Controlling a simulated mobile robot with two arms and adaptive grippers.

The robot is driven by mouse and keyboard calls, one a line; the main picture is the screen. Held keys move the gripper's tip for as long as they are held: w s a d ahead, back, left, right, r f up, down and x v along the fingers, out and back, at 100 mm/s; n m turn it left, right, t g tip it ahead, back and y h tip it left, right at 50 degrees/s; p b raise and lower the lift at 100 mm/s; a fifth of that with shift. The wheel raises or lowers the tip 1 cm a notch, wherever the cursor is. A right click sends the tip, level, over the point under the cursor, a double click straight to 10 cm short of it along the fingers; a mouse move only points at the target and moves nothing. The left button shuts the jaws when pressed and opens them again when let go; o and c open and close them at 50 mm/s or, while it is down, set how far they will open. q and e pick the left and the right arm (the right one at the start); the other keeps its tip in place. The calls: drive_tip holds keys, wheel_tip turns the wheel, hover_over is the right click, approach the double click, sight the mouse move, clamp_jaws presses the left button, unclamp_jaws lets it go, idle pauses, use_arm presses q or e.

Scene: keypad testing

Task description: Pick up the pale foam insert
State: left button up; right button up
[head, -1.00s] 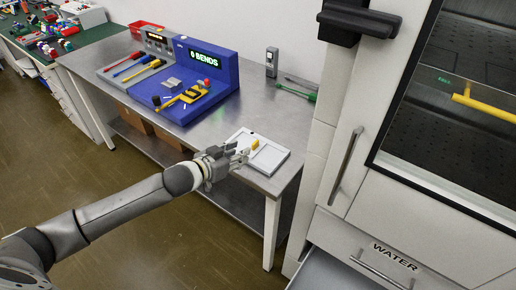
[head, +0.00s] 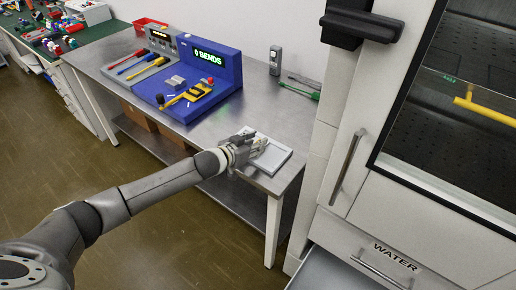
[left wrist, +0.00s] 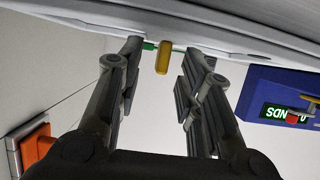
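A pale, flat, tray-like piece (head: 272,161) lies at the front right corner of the metal table; I cannot tell whether the foam insert is this piece or a part set in it. In the left wrist view its pale edge (left wrist: 252,40) crosses the top, with a small yellow block (left wrist: 162,57) at it. My left gripper (head: 246,146) is at the piece's left side and covers part of it, hiding the yellow block in the head view. In the left wrist view the gripper (left wrist: 168,52) is open, its fingers apart on either side of the block. My right gripper is out of view.
A blue station (head: 205,75) with a BENDS display stands farther back on the table (head: 224,120). A white cabinet (head: 345,160) closes off the right side.

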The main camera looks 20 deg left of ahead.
use_arm(q)
clamp_jaws()
idle(0.3)
